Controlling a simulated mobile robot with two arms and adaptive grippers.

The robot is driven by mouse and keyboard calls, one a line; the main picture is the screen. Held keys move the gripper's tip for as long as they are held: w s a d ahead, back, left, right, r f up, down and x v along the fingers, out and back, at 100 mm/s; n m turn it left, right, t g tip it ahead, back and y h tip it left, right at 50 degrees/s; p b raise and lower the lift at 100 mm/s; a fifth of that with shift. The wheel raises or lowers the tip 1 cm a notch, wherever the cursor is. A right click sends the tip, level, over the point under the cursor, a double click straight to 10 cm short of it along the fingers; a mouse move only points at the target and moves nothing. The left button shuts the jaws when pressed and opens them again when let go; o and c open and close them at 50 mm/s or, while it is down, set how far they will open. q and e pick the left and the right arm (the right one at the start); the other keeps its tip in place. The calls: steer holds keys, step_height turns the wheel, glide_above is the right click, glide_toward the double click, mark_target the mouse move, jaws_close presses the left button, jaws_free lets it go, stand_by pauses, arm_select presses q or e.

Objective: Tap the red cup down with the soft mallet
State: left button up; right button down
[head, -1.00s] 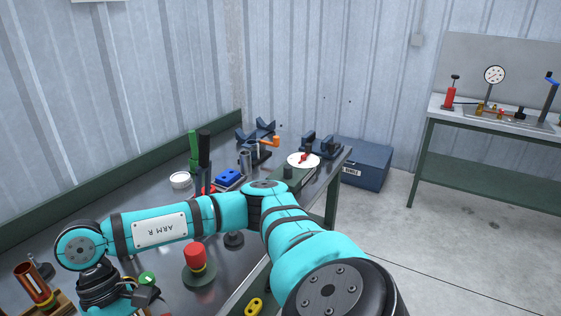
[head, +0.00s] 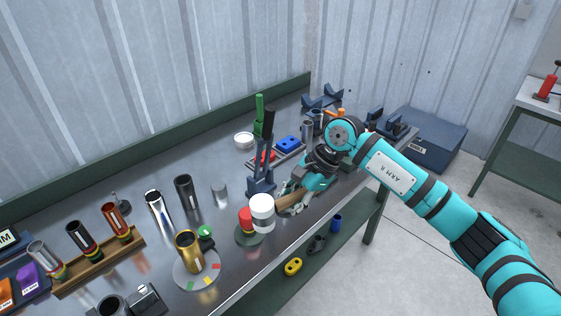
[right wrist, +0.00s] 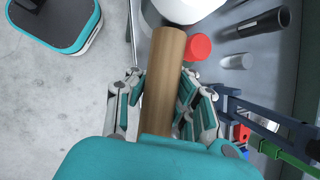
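The red cup (head: 246,219) sits upright on a round dark green base (head: 250,239), with a yellow band below it. The soft mallet has a white head (head: 262,207) and a wooden handle (head: 290,202). My right gripper (head: 297,196) is shut on the handle. The head is right beside the cup and overlaps it in the head view; whether they touch I cannot tell. In the right wrist view the handle (right wrist: 164,85) runs between my fingers, with the cup's red top (right wrist: 198,47) beside the white head (right wrist: 183,8). My left gripper is out of view.
A gold cylinder (head: 189,251) stands on a round plate in front left. A wooden rack (head: 100,262) holds several tubes. A dark upright tool stand (head: 262,175) is just behind the mallet. The bench's front edge is close to the cup's base.

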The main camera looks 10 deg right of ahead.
mark_target(248, 217)
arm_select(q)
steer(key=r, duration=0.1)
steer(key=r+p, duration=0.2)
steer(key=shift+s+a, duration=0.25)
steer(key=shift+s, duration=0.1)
arm_select(e)
steer(key=w+a+r+m+t, duration=0.2)
steer(key=w+a+r+m, duration=0.1)
steer(key=w+m, duration=0.2)
steer(key=shift+w, duration=0.35)
arm_select(q)
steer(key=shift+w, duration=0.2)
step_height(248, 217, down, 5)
steer(key=b, duration=0.5)
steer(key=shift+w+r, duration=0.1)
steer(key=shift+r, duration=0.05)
arm_select(e)
steer(key=shift+m, duration=0.3)
step_height(248, 217, down, 5)
steer(key=shift+r, duration=0.2)
arm_select(q)
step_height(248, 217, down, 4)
steer(key=b, duration=0.4)
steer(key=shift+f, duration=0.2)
arm_select(e)
step_height(248, 217, down, 5)
steer(key=shift+r, duration=0.1)
